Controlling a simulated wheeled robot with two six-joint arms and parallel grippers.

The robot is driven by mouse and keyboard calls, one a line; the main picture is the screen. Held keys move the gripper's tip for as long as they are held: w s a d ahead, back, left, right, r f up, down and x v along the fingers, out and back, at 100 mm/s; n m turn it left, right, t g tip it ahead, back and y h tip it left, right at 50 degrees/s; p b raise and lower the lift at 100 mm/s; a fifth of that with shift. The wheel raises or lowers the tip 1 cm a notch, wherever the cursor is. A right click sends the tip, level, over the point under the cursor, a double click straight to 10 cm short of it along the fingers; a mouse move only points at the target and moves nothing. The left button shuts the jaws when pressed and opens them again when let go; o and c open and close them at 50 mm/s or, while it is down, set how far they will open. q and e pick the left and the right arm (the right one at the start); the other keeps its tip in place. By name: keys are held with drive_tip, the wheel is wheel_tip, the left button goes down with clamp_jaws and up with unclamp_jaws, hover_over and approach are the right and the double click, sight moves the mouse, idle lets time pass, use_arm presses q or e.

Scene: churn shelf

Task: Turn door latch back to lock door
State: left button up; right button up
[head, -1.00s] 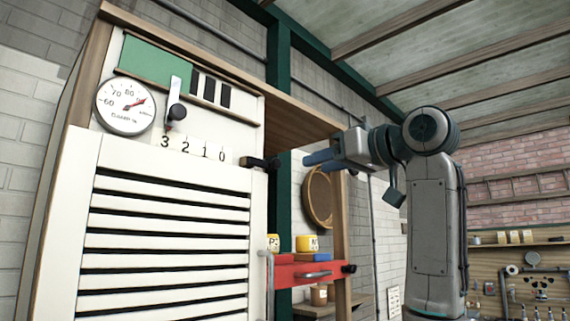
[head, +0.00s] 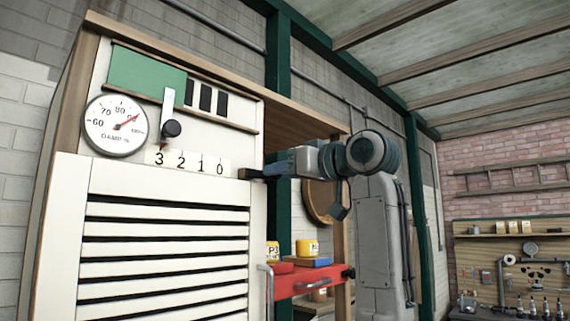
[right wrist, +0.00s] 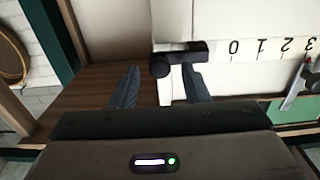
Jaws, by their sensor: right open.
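The door latch (head: 246,173) is a small black bar at the top right corner of the white louvred door (head: 165,195). In the right wrist view the latch (right wrist: 182,55) shows as a black bar with a round knob, lying across the door's edge. My right gripper (head: 272,170) is at the latch's right end, partly hiding it in the head view. In the right wrist view its two fingers (right wrist: 160,82) are apart, one on each side of the knob. I cannot tell whether they touch it. My left gripper is out of view.
A dial gauge (head: 116,125) and a lever with a black knob (head: 172,128) sit above the door, over a 3-2-1-0 scale (head: 190,162). A wooden post stands behind the arm.

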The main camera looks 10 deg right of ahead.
drive_tip(key=shift+c, duration=0.2)
clamp_jaws()
drive_tip(key=f+m+b, duration=0.1)
drive_tip(key=m+b, duration=0.1)
drive_tip(key=f+m+b, duration=0.1)
drive_tip(key=m+b, duration=0.1)
drive_tip(key=f+m+b, duration=0.1)
drive_tip(key=m+b, duration=0.2)
drive_tip(key=shift+s+a+f, duration=0.15)
drive_tip(key=shift+a, duration=0.2)
drive_tip(key=m+b, duration=0.1)
drive_tip(key=m, duration=0.1)
drive_tip(key=a+f+m+b, duration=0.1)
drive_tip(key=b, duration=0.1)
drive_tip(key=s+m+b, duration=0.1)
drive_tip(key=m, duration=0.1)
drive_tip(key=shift+a+f+m+b, duration=0.15)
drive_tip(key=shift+f+m+b, duration=0.15)
drive_tip(key=m+b, duration=0.1)
drive_tip(key=a+m+b, duration=0.1)
drive_tip(key=m, duration=0.1)
drive_tip(key=shift+s+f, duration=0.2)
drive_tip(key=shift+s, duration=0.1)
drive_tip(key=shift+s+a+m+b, duration=0.2)
drive_tip(key=shift+a+m+b, duration=0.2)
drive_tip(key=shift+m+b, duration=0.55)
drive_tip(key=shift+m, duration=0.45)
